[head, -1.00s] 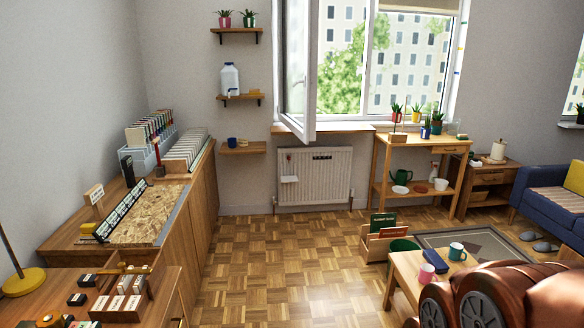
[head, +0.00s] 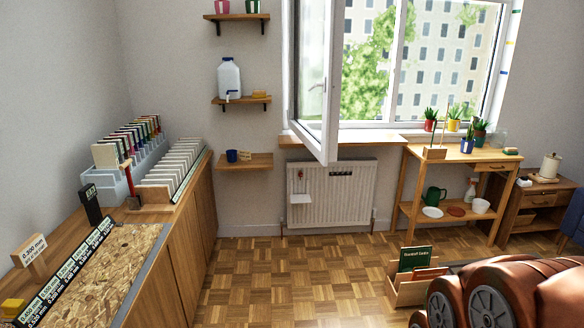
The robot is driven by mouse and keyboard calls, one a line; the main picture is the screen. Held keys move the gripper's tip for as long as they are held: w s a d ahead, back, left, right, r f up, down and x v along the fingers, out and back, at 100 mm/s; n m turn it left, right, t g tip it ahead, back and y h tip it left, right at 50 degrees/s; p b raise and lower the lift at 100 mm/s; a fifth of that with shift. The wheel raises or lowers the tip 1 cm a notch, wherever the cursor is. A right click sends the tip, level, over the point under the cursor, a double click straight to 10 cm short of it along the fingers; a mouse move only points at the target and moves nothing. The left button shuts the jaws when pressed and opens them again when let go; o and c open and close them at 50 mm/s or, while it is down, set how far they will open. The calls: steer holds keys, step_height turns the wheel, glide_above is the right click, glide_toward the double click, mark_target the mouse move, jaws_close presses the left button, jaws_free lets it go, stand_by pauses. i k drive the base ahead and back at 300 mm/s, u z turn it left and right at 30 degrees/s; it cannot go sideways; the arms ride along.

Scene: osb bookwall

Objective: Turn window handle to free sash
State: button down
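The white window sash (head: 329,143) stands swung inward into the room at the left of the window, its lower corner hanging in front of the radiator's top. The window handle is too small in this view for me to make out its shape or angle clearly. The window frame (head: 398,60) beside it shows glass with trees and a building behind. My gripper is not in view. Only reddish-brown parts of my own arm show at the bottom right, well apart from the window.
A wooden sill (head: 372,139) and a white radiator (head: 345,190) are below the window. A wooden plant stand (head: 408,185) is to the right, and a low wooden book box (head: 398,290) stands on the floor. A long cabinet (head: 190,225) lines the left. The parquet between (head: 270,275) is clear.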

mark_target(324, 148)
steer(key=i, duration=2.45)
steer(key=u, duration=2.25)
